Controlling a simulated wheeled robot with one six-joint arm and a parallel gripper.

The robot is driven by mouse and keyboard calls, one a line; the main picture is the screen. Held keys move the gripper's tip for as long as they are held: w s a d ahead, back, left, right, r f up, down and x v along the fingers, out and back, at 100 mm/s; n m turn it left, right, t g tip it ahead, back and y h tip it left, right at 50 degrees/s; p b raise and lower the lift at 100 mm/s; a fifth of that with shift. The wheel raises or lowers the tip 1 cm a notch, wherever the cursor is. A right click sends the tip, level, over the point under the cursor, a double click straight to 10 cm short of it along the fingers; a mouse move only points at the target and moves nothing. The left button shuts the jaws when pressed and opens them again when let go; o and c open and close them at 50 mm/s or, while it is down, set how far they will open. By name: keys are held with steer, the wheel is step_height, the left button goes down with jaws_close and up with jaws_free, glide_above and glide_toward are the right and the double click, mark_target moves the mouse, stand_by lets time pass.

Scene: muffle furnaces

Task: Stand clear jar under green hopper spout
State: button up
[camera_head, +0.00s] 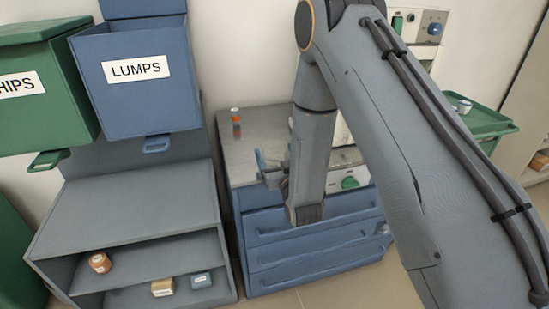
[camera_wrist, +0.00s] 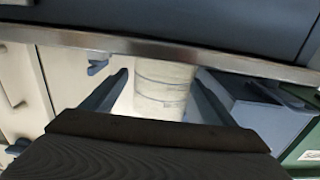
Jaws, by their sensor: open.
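The green hopper (camera_head: 40,95), its label cut off to "HIPS", hangs at the far left in the head view. Its green spout (camera_head: 48,160) juts out below. In the wrist view, which looks upside down, a pale, see-through cylinder with faint rings (camera_wrist: 162,88), apparently the clear jar, stands by the counter edge. My gripper (camera_wrist: 160,78) is open, with one finger on each side of the cylinder in the picture; contact cannot be told. In the head view my gripper (camera_head: 270,168) is low over the front of the steel-topped blue cabinet, and I cannot make out the jar there.
A blue hopper labelled LUMPS (camera_head: 140,85), with a blue spout (camera_head: 156,145), hangs beside the green one. The grey surface (camera_head: 130,205) below is clear. An orange-capped bottle (camera_head: 236,122) stands on the steel counter (camera_head: 245,150). A green tray (camera_head: 485,118) is at right.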

mark_target(272, 146)
steer(key=p+x, duration=0.1)
steer(key=x, duration=0.3)
steer(key=shift+w+a+r, duration=0.1)
steer(key=shift+a+r, duration=0.05)
steer(key=shift+r, duration=0.05)
steer(key=shift+c, duration=0.2)
steer(key=c, duration=1.2)
steer(key=shift+r, duration=0.1)
